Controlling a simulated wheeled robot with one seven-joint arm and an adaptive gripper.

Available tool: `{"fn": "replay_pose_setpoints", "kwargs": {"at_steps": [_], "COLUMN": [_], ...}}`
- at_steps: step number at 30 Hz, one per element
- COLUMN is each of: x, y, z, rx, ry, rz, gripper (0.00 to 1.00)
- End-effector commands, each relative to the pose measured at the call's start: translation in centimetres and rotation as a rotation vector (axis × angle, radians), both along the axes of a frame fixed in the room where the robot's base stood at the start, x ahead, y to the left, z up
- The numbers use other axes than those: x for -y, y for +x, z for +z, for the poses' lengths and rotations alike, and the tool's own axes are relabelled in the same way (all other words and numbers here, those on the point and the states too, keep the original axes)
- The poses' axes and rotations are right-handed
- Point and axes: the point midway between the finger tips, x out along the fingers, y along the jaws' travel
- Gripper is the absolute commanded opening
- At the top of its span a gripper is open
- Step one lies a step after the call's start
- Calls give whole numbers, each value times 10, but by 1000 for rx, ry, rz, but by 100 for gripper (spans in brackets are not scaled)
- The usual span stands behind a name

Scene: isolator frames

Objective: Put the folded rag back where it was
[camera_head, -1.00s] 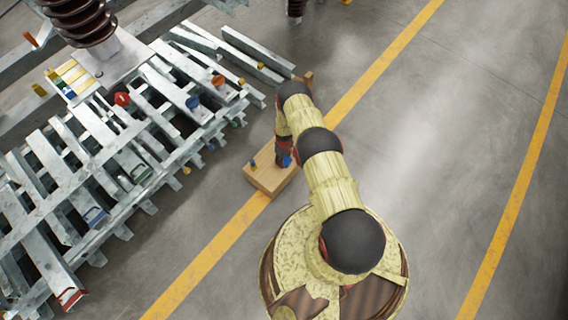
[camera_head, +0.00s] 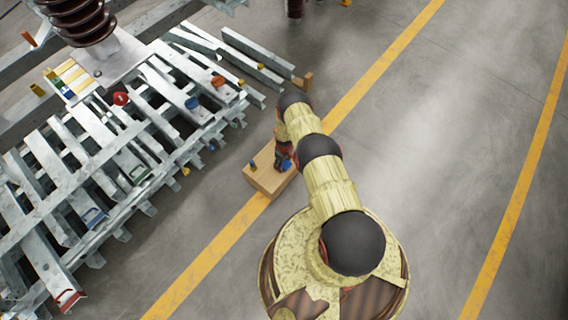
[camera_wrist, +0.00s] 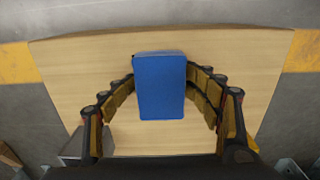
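A flat blue rectangular thing, seemingly the folded rag (camera_wrist: 160,88), is at the middle of the wrist view, over the pale wooden top of a box (camera_wrist: 85,60). My gripper (camera_wrist: 161,76) has one finger on each side of it, with the fingertips very close to its side edges. I cannot tell whether they press on it, or whether it rests on the wood. In the head view my gripper (camera_head: 284,160) is low over the wooden box (camera_head: 266,181), and a bit of the blue rag (camera_head: 287,165) shows beside it.
A small dark blue thing (camera_head: 253,165) is at the box's left corner. A grey block (camera_wrist: 96,143) shows at the lower left of the wrist view. Steel bars in a rack (camera_head: 110,150) fill the left. The floor (camera_head: 440,150) to the right is clear, with yellow lines.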

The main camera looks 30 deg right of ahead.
Motion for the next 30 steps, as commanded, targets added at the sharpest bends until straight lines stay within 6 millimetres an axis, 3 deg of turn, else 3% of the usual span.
{"fn": "replay_pose_setpoints", "kwargs": {"at_steps": [5, 20, 22, 30], "x": [-1, -1, -1, 0], "y": [-2, -2, -2, 0], "z": [-3, 5, 12, 74], "rx": [-1, -4, -4, -2], "ry": [1, 2, 1, 0], "rz": [0, 0, 0, 0], "gripper": [61, 61, 61, 61]}}
